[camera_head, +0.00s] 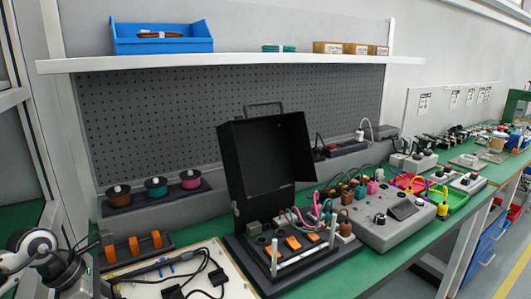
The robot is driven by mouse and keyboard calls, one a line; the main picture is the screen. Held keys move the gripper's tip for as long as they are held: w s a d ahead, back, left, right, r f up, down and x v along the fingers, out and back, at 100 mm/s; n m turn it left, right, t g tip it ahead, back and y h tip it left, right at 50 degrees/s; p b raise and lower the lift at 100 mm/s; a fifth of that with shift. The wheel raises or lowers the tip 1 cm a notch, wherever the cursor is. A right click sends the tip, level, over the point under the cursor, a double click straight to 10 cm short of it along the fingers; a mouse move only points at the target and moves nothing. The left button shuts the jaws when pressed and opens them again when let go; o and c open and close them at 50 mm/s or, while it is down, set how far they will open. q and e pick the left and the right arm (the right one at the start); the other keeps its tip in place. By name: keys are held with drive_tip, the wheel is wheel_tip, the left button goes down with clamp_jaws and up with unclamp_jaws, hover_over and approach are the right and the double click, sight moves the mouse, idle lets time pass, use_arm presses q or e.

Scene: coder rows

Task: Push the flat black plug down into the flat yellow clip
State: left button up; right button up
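Two small black plug-like pieces lie on the cream board (236,281) at the bottom, one at its front (172,292) and one farther right (217,277), with black cables around them. I cannot tell which is the flat black plug. I cannot make out a flat yellow clip for certain; a small yellow piece (443,209) stands by the grey box at the right. My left arm comes in at the lower left, and its gripper (83,255) is near the board's left end; its fingers are too unclear to tell open or shut. My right gripper is not in view.
An open black case (268,155) stands behind a panel with orange switches (293,243) and white posts. A black rack with orange pieces (134,245) is behind the board. A grey control box (391,222) is to the right.

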use_arm(q)
clamp_jaws()
drive_tip(key=shift+r, duration=0.35)
idle(0.6)
drive_tip(key=shift+r+p, duration=0.95)
drive_tip(key=shift+r, duration=0.25)
drive_tip(key=shift+f, duration=0.3)
drive_tip(key=shift+f+b, duration=0.65)
drive_tip(key=shift+b, duration=0.2)
drive_tip(key=shift+f+b, duration=0.6)
drive_tip(key=shift+b, duration=0.1)
drive_tip(key=shift+o, duration=0.6)
unclamp_jaws()
